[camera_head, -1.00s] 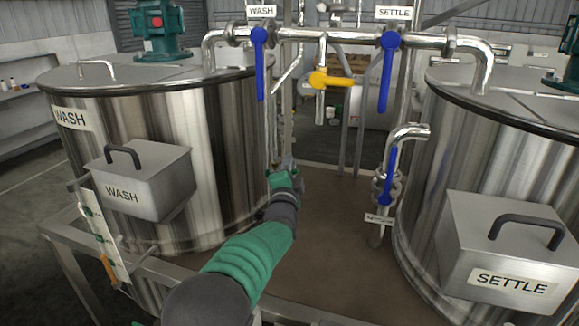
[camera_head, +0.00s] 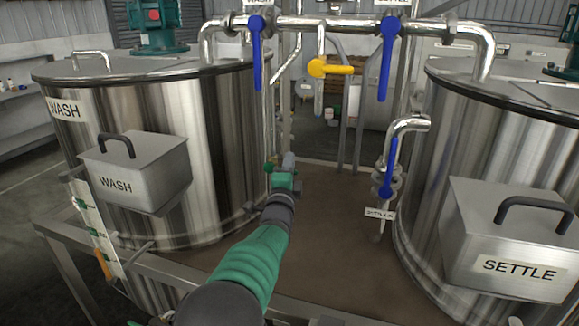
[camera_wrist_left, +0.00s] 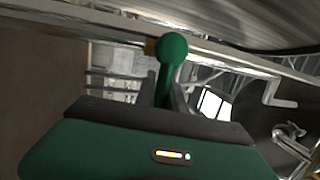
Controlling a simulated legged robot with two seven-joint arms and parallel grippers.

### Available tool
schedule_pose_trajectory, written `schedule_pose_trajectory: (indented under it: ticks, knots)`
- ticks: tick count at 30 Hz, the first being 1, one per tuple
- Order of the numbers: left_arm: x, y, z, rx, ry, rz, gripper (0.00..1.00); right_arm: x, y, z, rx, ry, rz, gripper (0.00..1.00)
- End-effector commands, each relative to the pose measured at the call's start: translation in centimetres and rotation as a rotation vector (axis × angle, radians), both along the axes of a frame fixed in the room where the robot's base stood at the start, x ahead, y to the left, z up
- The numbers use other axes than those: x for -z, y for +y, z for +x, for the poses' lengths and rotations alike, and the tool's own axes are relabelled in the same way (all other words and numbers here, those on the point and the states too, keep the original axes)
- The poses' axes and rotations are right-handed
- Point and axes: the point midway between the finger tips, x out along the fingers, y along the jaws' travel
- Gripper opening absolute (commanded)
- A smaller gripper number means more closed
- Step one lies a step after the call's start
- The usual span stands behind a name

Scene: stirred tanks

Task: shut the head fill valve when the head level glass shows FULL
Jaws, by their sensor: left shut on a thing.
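My left gripper (camera_head: 288,165) reaches out over the brown floor between the two steel tanks. In the left wrist view its two dark fingers (camera_wrist_left: 166,95) stand on either side of a green round-ended handle (camera_wrist_left: 172,55) and are shut on it. In the head view a bit of green shows at the gripper, but the arm hides most of the handle. No label or FULL mark for the head valve is readable. A level gauge (camera_head: 98,232) with green and orange parts is on the WASH tank's left side; its reading is too small to tell. My right gripper is not in view.
The WASH tank (camera_head: 215,130) stands left and the SETTLE tank (camera_head: 420,190) right, each with a protruding box. Overhead pipes carry blue levers (camera_head: 257,60) (camera_head: 388,65) and a yellow lever (camera_head: 335,69). Another blue lever (camera_head: 391,165) hangs by the SETTLE tank.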

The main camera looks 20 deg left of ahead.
Motion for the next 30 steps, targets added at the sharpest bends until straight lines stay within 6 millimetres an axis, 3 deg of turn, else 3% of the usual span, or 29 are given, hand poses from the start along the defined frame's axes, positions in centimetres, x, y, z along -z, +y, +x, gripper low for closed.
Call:
schedule_pose_trajectory:
  ticks: [1, 2, 3, 7, 15, 19, 23, 30]
  knots:
    - [0.8, 0.0, 0.0, 0.000, 0.015, 0.001, 0.00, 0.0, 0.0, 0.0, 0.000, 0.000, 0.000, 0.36]
    - [0.8, 0.0, 0.0, 0.000, 0.015, 0.001, 0.15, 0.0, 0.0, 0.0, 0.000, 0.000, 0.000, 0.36]
    - [0.8, 0.0, 0.0, 0.000, 0.015, 0.001, 0.21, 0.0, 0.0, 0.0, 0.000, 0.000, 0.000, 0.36]
    - [0.6, 0.0, 0.0, 0.000, 0.011, 0.000, 0.36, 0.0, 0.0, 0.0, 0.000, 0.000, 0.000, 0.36]
    - [0.3, 0.0, -0.1, 0.000, 0.006, 0.000, 0.36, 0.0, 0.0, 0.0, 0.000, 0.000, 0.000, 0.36]
    - [0.4, -0.2, -1.0, 0.000, 0.004, -0.001, 0.36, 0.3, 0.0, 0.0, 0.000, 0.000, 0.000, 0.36]
    - [1.1, -0.6, -3.7, 0.001, 0.007, -0.002, 0.36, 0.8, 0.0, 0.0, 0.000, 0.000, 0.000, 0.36]
    - [2.6, -1.6, -10.7, 0.002, 0.007, -0.004, 0.36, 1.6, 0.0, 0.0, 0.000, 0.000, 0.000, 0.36]
